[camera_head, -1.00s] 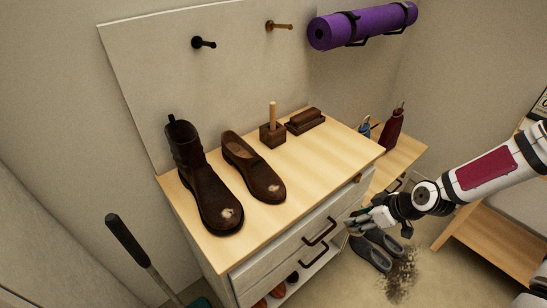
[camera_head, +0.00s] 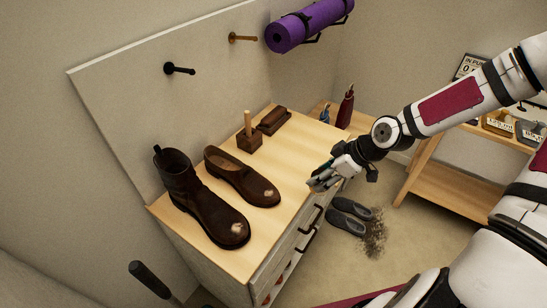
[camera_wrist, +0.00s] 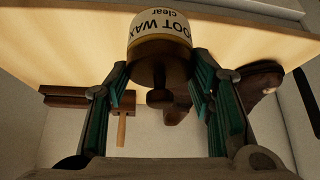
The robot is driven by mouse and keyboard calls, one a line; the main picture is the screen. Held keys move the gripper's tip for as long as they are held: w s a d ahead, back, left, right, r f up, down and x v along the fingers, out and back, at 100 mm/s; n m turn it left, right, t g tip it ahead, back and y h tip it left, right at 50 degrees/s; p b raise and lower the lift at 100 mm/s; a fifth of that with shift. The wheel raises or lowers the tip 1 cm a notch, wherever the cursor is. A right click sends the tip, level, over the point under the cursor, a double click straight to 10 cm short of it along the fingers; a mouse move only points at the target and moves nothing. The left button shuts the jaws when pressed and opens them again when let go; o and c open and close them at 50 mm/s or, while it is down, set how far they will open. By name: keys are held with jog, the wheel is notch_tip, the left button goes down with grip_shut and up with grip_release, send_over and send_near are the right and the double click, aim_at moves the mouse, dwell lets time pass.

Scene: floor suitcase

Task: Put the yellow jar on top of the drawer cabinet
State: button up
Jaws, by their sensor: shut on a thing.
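The yellow jar (camera_wrist: 160,28) has a pale label reading "BOOT WAX clear" and a brown knobbed lid. It shows upside down in the wrist view, as does the whole scene there, so it looks upright. My gripper (camera_wrist: 160,75) is shut on it, one green-padded finger on each side. In the head view my gripper (camera_head: 318,182) is at the front right edge of the cabinet top, and I cannot make out the jar there. The drawer cabinet (camera_head: 222,251) is white with a pale wooden top. I cannot tell whether the jar touches it.
A brown boot (camera_head: 203,208) and shoe (camera_head: 243,178) stand on the cabinet top. A handled block (camera_head: 249,143) and brush (camera_head: 273,121) are at its back. The top's right part looks clear. Grey shoes (camera_head: 350,220) lie on the floor; a wooden shelf (camera_head: 455,190) stands right.

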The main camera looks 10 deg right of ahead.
jog(key=w+a, duration=0.1)
jog(key=w, duration=0.3)
jog(key=w+a+f, duration=0.1)
jog(key=w, duration=0.4)
jog(key=w+a+b, duration=0.1)
jog(key=w+a, duration=0.1)
jog(key=w, duration=0.2)
jog(key=shift+w+f, duration=0.15)
jog(key=shift+w, duration=0.15)
jog(key=shift+w+a+f, duration=0.1)
jog(key=shift+f, duration=1.7)
jog(key=shift+f, duration=0.15)
jog(key=o, duration=1.6)
